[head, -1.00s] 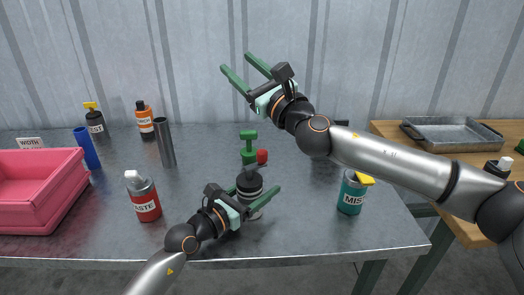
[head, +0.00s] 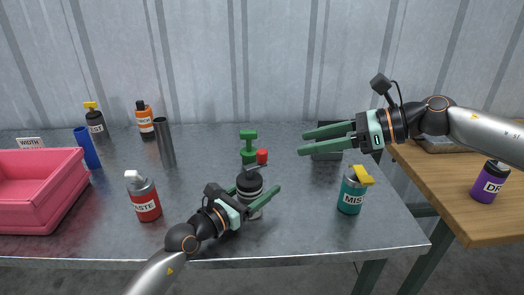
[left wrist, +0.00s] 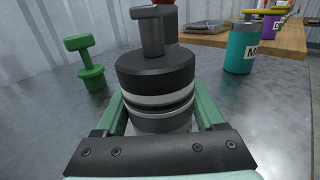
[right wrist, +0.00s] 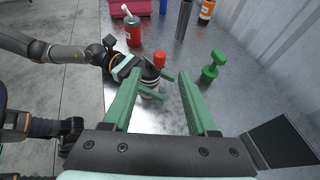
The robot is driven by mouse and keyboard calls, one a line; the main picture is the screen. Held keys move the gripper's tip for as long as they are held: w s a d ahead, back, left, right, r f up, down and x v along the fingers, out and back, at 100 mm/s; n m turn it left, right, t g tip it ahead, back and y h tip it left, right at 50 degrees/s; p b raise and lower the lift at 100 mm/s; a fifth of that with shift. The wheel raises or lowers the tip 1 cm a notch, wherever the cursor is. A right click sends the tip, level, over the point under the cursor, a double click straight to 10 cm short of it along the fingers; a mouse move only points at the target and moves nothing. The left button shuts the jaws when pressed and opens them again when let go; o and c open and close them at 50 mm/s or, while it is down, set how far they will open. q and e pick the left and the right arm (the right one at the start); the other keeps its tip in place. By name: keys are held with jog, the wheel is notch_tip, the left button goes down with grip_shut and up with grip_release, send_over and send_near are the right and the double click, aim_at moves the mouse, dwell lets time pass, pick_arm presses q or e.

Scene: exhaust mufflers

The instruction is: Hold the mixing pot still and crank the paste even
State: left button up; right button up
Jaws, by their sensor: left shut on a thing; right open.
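The mixing pot (head: 250,184) is a dark cylinder with pale bands, upright near the table's front middle. A grey crank post rises from its top in the left wrist view (left wrist: 153,34). A red knob (head: 262,156) shows above the pot and appears to belong to the crank. My left gripper (head: 255,193) is shut around the pot's body, one finger on each side. My right gripper (head: 303,142) is open and empty, raised to the right of the pot and pointing left. The pot and red knob (right wrist: 160,58) lie ahead between its fingers in the right wrist view.
A green handled object (head: 248,148) stands behind the pot. A red bottle (head: 145,200) is left and a teal can (head: 350,198) right. A pink bin (head: 38,205) is far left. Bottles and tubes stand at back left. A wooden table (head: 470,210) adjoins at right.

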aim_at(264, 151)
jog(key=x, duration=1.1)
jog(key=shift+w+a, duration=0.1)
jog(key=shift+a, duration=0.15)
grip_shut()
